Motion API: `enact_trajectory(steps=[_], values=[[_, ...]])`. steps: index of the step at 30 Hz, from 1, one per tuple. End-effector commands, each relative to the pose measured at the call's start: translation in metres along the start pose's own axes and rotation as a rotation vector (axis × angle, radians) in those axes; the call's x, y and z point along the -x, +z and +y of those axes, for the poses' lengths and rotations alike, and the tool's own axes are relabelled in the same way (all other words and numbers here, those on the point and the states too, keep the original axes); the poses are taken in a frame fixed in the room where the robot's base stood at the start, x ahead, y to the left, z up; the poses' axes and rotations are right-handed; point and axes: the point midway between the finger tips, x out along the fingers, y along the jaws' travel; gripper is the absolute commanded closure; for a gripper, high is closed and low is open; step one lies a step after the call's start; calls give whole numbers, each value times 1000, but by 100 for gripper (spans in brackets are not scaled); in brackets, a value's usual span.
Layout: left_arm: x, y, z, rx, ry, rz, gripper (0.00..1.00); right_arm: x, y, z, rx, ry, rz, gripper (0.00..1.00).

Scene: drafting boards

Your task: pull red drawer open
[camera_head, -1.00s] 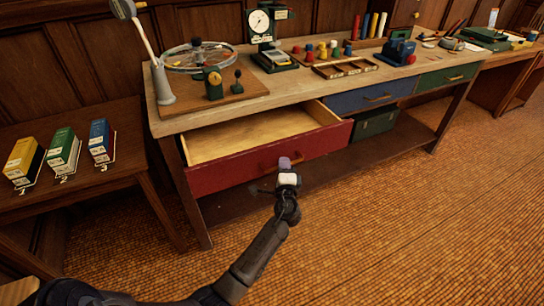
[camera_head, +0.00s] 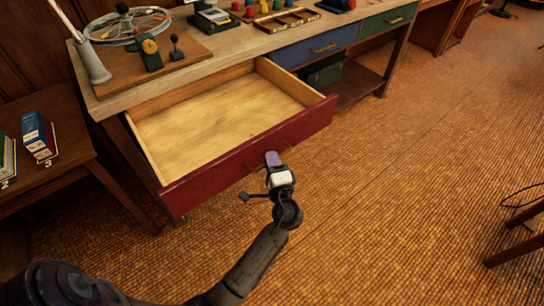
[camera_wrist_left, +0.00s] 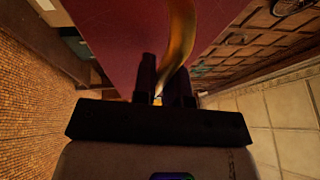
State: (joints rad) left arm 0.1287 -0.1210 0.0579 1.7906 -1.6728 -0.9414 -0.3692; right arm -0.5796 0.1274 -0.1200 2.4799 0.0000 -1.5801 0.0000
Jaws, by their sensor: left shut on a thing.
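The red drawer (camera_head: 220,165) stands well out from the workbench in the head view, and its light wooden inside is bare. Its brass handle (camera_head: 285,148) sits on the red front. My left gripper (camera_head: 273,160) is at the handle, shut on it. In the left wrist view the two dark fingers (camera_wrist_left: 162,85) close around the curved handle (camera_wrist_left: 178,40), with the red drawer front (camera_wrist_left: 120,35) behind. The fingers hide part of the handle. My right gripper is not in view.
A blue drawer (camera_head: 315,46) and a green drawer (camera_head: 388,19) are closed to the right. A green box (camera_head: 322,73) lies on the lower shelf. A side table (camera_head: 70,150) stands at left. A dark stool-like piece (camera_head: 518,232) is at right. The floor ahead is clear.

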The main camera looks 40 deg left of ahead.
Motion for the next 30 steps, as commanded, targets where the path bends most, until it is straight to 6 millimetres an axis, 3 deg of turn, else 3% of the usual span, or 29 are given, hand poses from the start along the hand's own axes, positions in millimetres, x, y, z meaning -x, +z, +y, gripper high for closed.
enact_trajectory(steps=[8, 9, 16, 25, 30], values=[[0, -1, -1, 0, -1, 2, 100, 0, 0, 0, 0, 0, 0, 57], [0, -1, -1, 0, -1, 2, 86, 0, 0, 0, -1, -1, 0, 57], [0, 0, 0, 0, -1, 2, 63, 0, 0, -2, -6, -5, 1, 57], [2, 0, 0, -1, 0, 2, 63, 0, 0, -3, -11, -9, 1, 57], [13, 2, 3, 0, 0, 6, 63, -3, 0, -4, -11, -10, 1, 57]])
